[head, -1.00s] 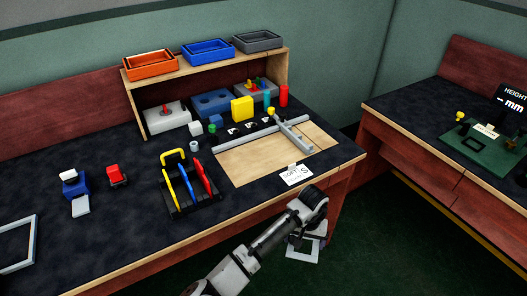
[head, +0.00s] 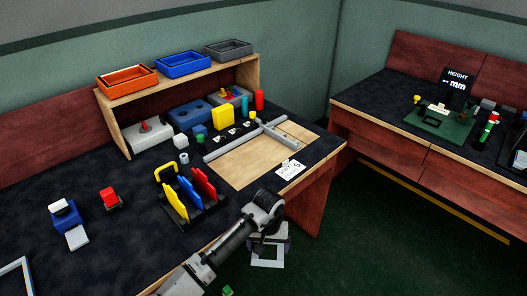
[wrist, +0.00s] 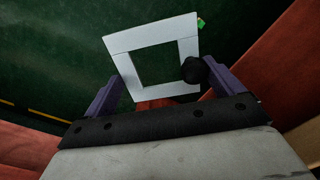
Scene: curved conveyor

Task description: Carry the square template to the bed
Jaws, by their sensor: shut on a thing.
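The square template is a white square frame with an open middle (wrist: 118,41) and a black knob near one corner. It also shows in the head view (head: 267,263), below my arm's end and in front of the bench, over the dark green floor. My gripper (wrist: 163,75) is shut on the template and holds it off the bench.
A white card (head: 290,170) lies at the board's front edge. A black rack with yellow, blue and red pieces (head: 187,200) stands left of it. A shelf with trays (head: 180,85) is behind. A green piece (head: 228,290) shows low down. A second bench (head: 400,125) stands right.

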